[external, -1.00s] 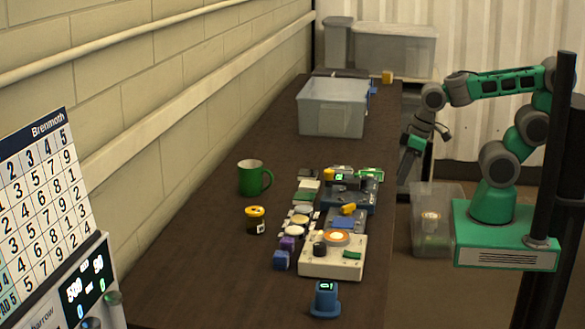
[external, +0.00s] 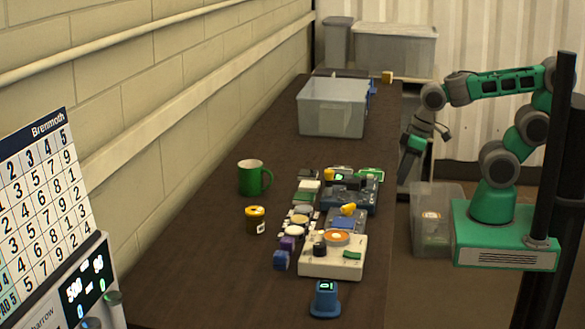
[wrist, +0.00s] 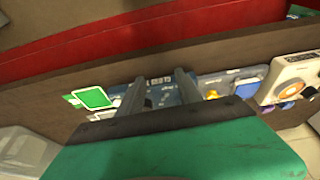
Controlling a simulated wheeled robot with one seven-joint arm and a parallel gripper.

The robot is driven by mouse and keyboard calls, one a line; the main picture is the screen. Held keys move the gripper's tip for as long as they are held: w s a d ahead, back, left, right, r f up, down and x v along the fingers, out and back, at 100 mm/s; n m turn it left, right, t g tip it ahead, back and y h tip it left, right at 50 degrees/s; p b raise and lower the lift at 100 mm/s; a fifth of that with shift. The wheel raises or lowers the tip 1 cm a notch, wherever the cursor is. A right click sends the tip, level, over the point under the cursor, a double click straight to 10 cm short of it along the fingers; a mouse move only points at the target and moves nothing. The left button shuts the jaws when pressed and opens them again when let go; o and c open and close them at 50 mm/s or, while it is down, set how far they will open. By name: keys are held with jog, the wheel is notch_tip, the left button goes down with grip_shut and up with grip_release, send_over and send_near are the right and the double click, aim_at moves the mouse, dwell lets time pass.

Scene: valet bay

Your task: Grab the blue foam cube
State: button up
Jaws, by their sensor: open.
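A small blue cube (external: 281,260) sits on the dark bench in the external view, beside the left edge of the cream box and just in front of a purple cube (external: 288,244). My gripper (external: 402,178) hangs beyond the right edge of the bench, well behind and to the right of the blue cube. In the wrist view its two fingers (wrist: 160,82) are apart with nothing held between them, pointing toward the blue device on the bench. I cannot make out the blue cube clearly in the wrist view.
A cream box (external: 318,268) with an orange ring, a blue device (external: 350,198) and small items crowd the bench. A green mug (external: 251,178) and a yellow-lidded jar (external: 256,220) stand to the left. A grey bin (external: 333,110) stands farther back. The front left bench is clear.

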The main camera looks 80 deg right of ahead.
jog(key=w+a+r+m+y+p, duration=0.1)
jog(key=w+a+r+m+y, duration=0.25)
jog(key=w+a, duration=0.75)
jog(key=m+g+y+p, duration=0.2)
jog(key=m+g+y, duration=0.1)
jog(key=m+y, duration=0.9)
send_near(281, 253)
jog(key=shift+w+a+r+m+h, duration=0.3)
jog(key=shift+a+m+h, duration=0.25)
jog(key=shift+a+h, duration=0.05)
jog(key=shift+w+a+r+m+h, duration=0.3)
jog(key=shift+a+m+h, duration=0.2)
jog(key=shift+a+h, duration=0.1)
jog(key=shift+s+a+f+g, duration=0.1)
jog(key=shift+s+a+g, duration=0.05)
jog(key=shift+a+g, duration=0.15)
jog(key=shift+s+a+f+m+y, duration=0.1)
jog(key=shift+a+f+m+y, duration=0.05)
jog(key=shift+a+m+y, duration=0.15)
jog(key=p+x, duration=0.2)
jog(key=x, duration=0.5)
jog(key=shift+s+f+p, duration=0.15)
jog(key=shift+f+p, duration=0.05)
jog(key=shift+p, duration=0.1)
jog(key=shift+d, duration=0.1)
